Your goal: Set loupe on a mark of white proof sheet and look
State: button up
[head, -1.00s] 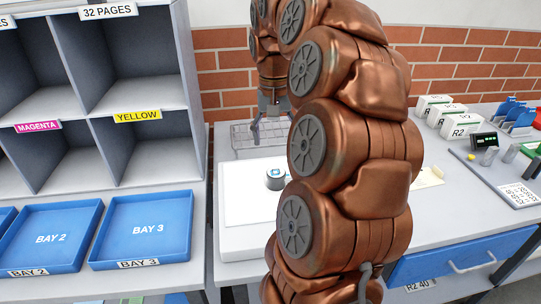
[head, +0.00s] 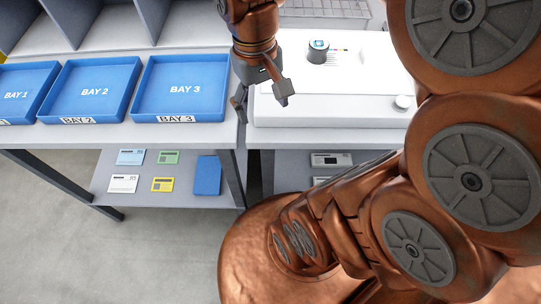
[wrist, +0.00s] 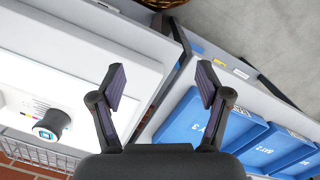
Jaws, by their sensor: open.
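The loupe (head: 318,51) is a short dark grey cylinder with a blue-and-white top. It stands upright on the white proof sheet (head: 358,68), beside a small row of coloured marks. It also shows at the left of the wrist view (wrist: 50,122). I cannot tell whether it covers a mark. My gripper (head: 262,98) is open and empty, pointing down near the gap between the two tables, in front and to the left of the loupe. In the wrist view, nothing is between my fingers (wrist: 162,78).
The sheet lies on a white box (head: 330,108) with a round knob (head: 403,102). Blue trays, including Bay 3 (head: 185,112), stand to the left of my gripper. A wire basket (head: 325,10) is behind the box. Cards lie on a lower shelf (head: 185,158).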

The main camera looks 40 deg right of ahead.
jog(key=s+a+f+n, duration=0.1)
jog(key=s+a+f, duration=0.3)
jog(key=s, duration=0.4)
jog(key=shift+a+f+n+g, duration=0.15)
jog(key=shift+f+n+g, duration=0.2)
jog(key=shift+f, duration=0.25)
jog(key=shift+s, duration=0.1)
notch_tip(320, 180, up, 4)
jog(key=p, duration=0.4)
